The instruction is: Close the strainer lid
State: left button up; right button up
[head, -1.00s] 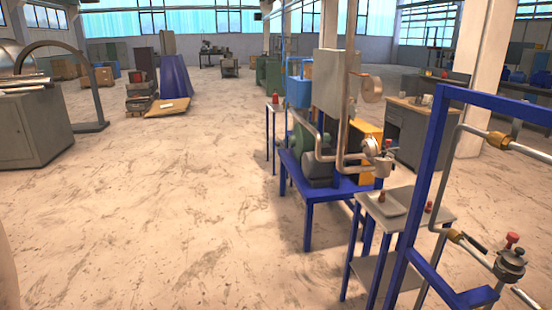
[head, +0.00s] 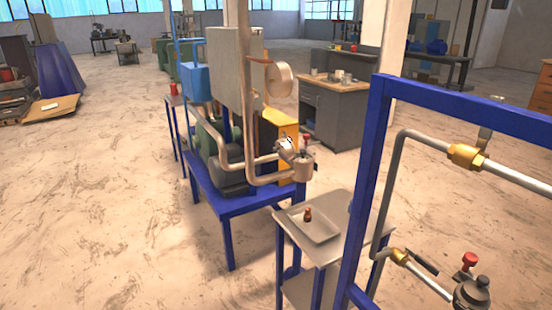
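A metal strainer pot (head: 303,168) sits at the end of the grey pipe on the blue-framed pump stand. A round, pale lid-like disc (head: 286,146) stands tilted at its left side, apart from the pot's top as far as I can tell. A red knob (head: 307,139) rises behind the pot. A second dark pot-like fitting (head: 472,292) with a knob on top is at the lower right, with a red knob (head: 470,259) beside it. Its top looks covered. Neither of my grippers is in view.
A small grey table (head: 345,215) with a tray (head: 313,226) holding a small brown item stands in front of the pump stand (head: 228,205). A blue pipe frame (head: 373,170) blocks the right foreground. Open floor (head: 100,200) lies to the left.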

aim_at(285, 150)
jog(key=i+z, duration=0.1)
jog(key=z, duration=0.2)
jog(key=i+z, duration=0.1)
jog(key=z, duration=0.2)
jog(key=i+j+z, duration=0.15)
jog(key=z, duration=0.15)
jog(key=i+j+z, duration=0.15)
jog(key=j+z, duration=0.15)
jog(key=i+j+z, duration=0.1)
jog(key=j+z, duration=0.2)
jog(key=j, duration=0.15)
jog(key=i+j+z, duration=0.15)
jog(key=j, duration=0.35)
jog(key=j+z, duration=0.2)
jog(key=j, duration=0.35)
jog(key=i+j, duration=0.1)
jog(key=j, duration=0.7)
jog(key=i+j, duration=0.1)
jog(key=j, duration=0.75)
jog(key=j+z, duration=0.1)
jog(key=j, duration=0.7)
jog(key=i, duration=0.05)
